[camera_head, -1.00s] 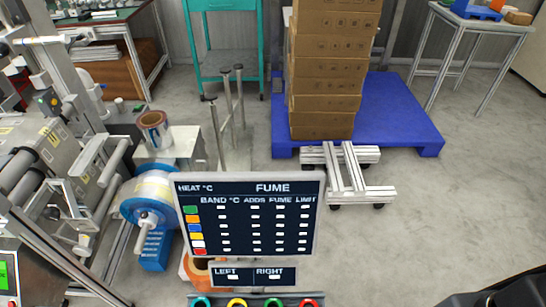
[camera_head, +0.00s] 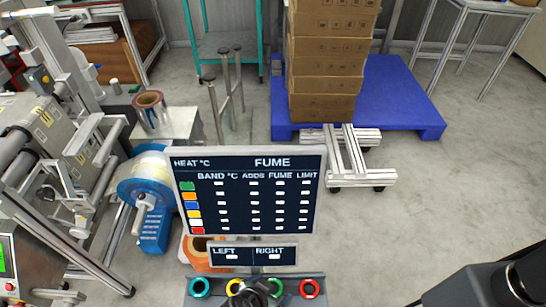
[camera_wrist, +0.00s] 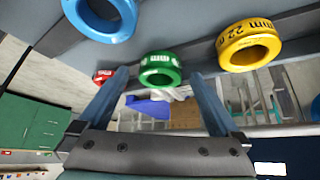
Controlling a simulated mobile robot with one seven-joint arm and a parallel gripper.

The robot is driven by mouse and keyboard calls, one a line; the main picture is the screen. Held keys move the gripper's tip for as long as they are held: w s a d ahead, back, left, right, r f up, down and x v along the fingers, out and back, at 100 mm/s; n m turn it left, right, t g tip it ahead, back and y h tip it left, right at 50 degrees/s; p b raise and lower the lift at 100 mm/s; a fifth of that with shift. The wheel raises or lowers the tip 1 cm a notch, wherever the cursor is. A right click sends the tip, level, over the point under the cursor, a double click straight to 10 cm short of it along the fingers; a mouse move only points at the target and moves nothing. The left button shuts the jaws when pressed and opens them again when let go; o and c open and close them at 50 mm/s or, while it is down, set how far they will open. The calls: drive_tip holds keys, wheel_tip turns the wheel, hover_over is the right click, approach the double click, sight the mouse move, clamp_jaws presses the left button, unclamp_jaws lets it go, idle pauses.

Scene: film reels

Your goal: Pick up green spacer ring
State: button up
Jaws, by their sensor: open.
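Nothing is held, and I cannot tell how far the tips are from the ring. In the head view, a dark end of my gripper (camera_head: 257,294) partly covers the rack by the yellow and green rings.
A blue ring (camera_wrist: 101,17), a yellow ring (camera_wrist: 248,33) and a red ring (camera_wrist: 103,76) are near the green one. The rack (camera_head: 255,279) stands below a sign board (camera_head: 247,225). An orange reel (camera_head: 192,251) sits behind the rack.

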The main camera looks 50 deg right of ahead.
drive_tip(key=c, duration=1.5)
drive_tip(key=shift+r, duration=0.1)
